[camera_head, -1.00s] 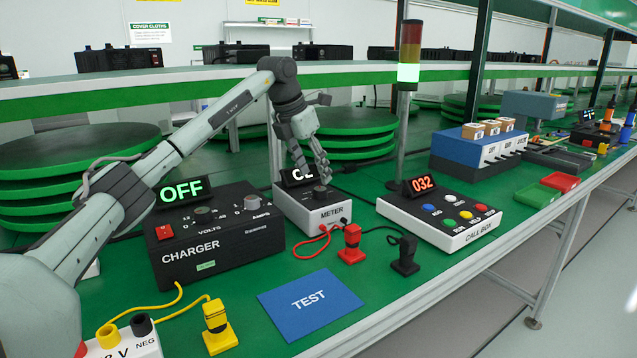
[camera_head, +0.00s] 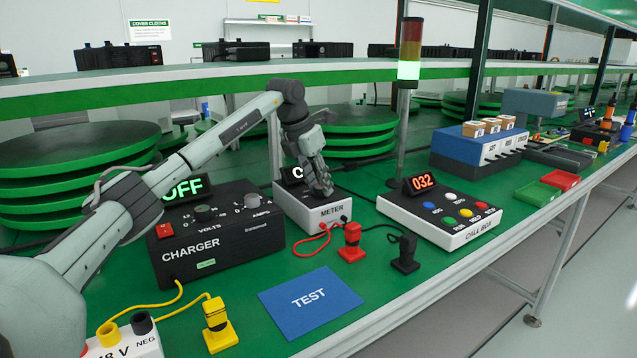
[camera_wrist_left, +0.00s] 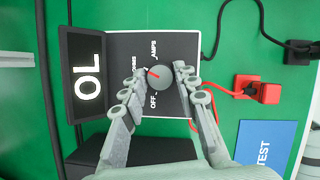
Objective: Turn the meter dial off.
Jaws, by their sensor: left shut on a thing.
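The meter (camera_head: 318,218) is a white box with a dark top face and an upright display on the green bench; it also shows in the left wrist view (camera_wrist_left: 188,45). Its display reads OL in the wrist view. The grey round meter dial (camera_wrist_left: 161,84) has a red pointer line aimed to the upper left, away from the OFF label (camera_wrist_left: 153,101) and toward a partly hidden label. My left gripper (camera_head: 324,190) is down over the meter, its fingers on both sides of the dial and shut on it. In the head view the gripper hides the dial. My right gripper is not in view.
A black charger (camera_head: 218,240) stands close left of the meter. The call box (camera_head: 440,217) is to its right. Red plug (camera_head: 351,243) and black plug (camera_head: 405,254) sit in front, with cables. A blue TEST mat (camera_head: 310,302) lies near the front edge.

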